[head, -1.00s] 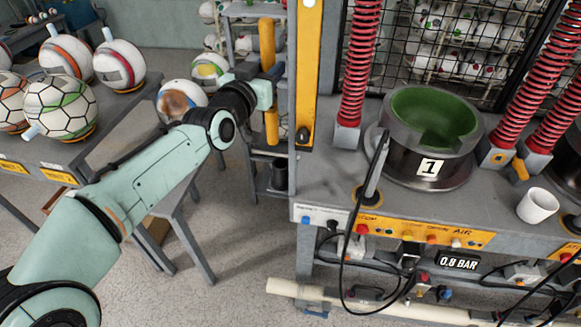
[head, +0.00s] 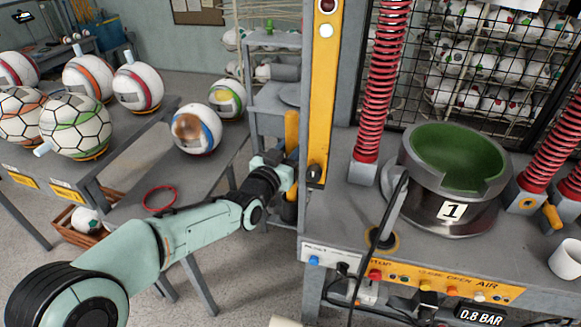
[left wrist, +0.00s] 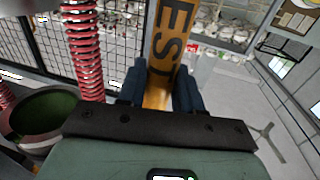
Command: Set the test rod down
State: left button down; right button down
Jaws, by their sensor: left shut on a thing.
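The test rod (head: 291,131) is a yellow-orange bar, standing about upright just left of the press's yellow post in the head view. My left gripper (head: 286,174) is shut on it, with the rod's top showing above the jaws. A dark piece (head: 290,211) shows just under the gripper. Whether the rod's lower end is in it or touches it is hidden. My right gripper is not in view.
A press with a green-lined bowl (head: 462,155) marked 1 stands at the right, beside red springs (head: 376,90). A grey shelf rack (head: 268,95) is behind the rod. Tables with several balls (head: 75,127) stand at the left. A white cup (head: 567,258) is at the right edge.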

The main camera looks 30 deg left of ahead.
pick_arm(q)
notch_tip(320, 180, down, 5)
jog(key=shift+r, duration=0.15)
jog(key=shift+b, duration=0.3)
jog(key=c, duration=1.2)
grip_release()
jog(key=shift+f, duration=0.25)
jog(key=o, duration=0.5)
jog(key=shift+r, duration=0.1)
jog(key=shift+c, duration=0.2)
jog(key=shift+r, duration=0.1)
